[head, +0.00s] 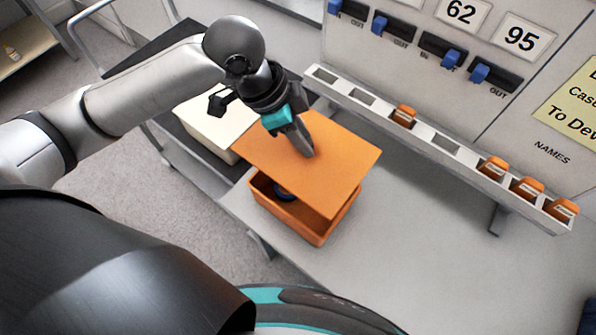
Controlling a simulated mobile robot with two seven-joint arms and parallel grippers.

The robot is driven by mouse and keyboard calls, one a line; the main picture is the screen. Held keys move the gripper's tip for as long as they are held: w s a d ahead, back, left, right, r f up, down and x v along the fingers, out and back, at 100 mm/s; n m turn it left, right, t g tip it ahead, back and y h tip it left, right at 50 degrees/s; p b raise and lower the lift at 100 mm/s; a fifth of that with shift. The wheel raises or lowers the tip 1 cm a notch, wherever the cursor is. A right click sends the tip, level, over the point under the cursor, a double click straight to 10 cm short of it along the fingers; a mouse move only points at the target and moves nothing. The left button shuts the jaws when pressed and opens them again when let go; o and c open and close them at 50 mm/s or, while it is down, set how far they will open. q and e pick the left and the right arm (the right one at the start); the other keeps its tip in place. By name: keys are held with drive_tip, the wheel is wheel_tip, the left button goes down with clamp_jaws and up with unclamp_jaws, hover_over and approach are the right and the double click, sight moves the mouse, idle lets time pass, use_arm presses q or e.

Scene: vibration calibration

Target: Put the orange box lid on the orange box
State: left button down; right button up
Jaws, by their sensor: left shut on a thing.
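The orange box lid (335,170) is a flat orange panel over the orange box. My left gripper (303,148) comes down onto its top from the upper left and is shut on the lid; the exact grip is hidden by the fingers. The orange box (290,224) stands on the grey table below. The lid is tilted and offset over it, and a gap at the box's front left shows a dark round object (284,194) inside. I cannot tell whether the lid touches the box's far rim. My right gripper is not in view.
A cream box (215,125) stands on a dark cart left of the orange box. A white slotted rack (445,143) with several orange items runs along the panel behind. The grey table (420,240) is clear to the right.

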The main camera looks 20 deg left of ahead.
use_arm(q)
wheel_tip(320, 180, down, 14)
drive_tip(key=b, duration=0.1)
drive_tip(key=shift+f+b, duration=0.15)
drive_tip(key=shift+b, duration=0.25)
drive_tip(key=shift+f, duration=0.4)
drive_tip(key=c, duration=0.6)
unclamp_jaws()
